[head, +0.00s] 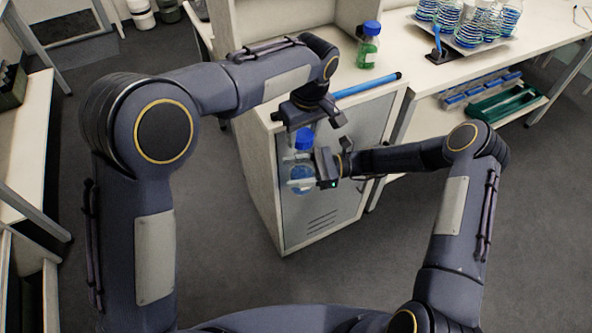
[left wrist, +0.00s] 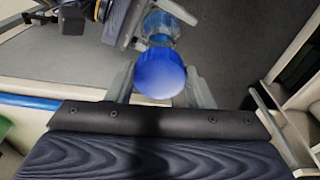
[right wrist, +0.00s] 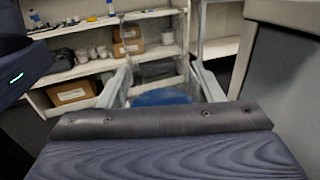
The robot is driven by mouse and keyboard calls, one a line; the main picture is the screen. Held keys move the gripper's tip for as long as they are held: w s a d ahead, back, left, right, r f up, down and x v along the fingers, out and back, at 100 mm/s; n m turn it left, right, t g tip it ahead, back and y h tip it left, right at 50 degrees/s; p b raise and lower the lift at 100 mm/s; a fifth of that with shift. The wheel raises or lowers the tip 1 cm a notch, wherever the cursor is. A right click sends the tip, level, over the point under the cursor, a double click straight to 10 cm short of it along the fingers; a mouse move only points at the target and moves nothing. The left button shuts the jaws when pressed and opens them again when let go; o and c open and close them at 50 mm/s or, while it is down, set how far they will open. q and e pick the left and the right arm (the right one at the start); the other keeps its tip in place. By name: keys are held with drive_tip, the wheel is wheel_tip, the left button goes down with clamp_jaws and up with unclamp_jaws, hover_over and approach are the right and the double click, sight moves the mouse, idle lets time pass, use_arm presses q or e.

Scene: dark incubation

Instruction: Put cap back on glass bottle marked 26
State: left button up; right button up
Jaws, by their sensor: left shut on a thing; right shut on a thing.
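A blue cap (head: 303,139) is between the fingers of my left gripper (head: 304,136), and it fills the middle of the left wrist view (left wrist: 160,73). My left gripper points down and is shut on the cap. Directly below is a clear glass bottle (head: 301,173) with blue liquid, upright in the air in front of the cabinet. My right gripper (head: 303,171) comes from the right and is shut on the bottle's body; the blue liquid shows between its fingers in the right wrist view (right wrist: 160,97). I cannot tell whether the cap touches the neck. No number is readable.
A bottle of green liquid with a blue cap (head: 368,50) stands on the counter (head: 415,60). A blue rod (head: 367,85) lies near the cabinet top's edge. A tray (head: 478,46) of several glass vessels is further right. The grey cabinet (head: 340,200) is close behind my grippers.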

sight(303, 155)
use_arm(q)
drive_tip(key=shift+f, duration=1.6)
drive_tip(key=shift+s, duration=0.15)
drive_tip(key=shift+f, duration=0.9)
drive_tip(key=shift+f, duration=0.55)
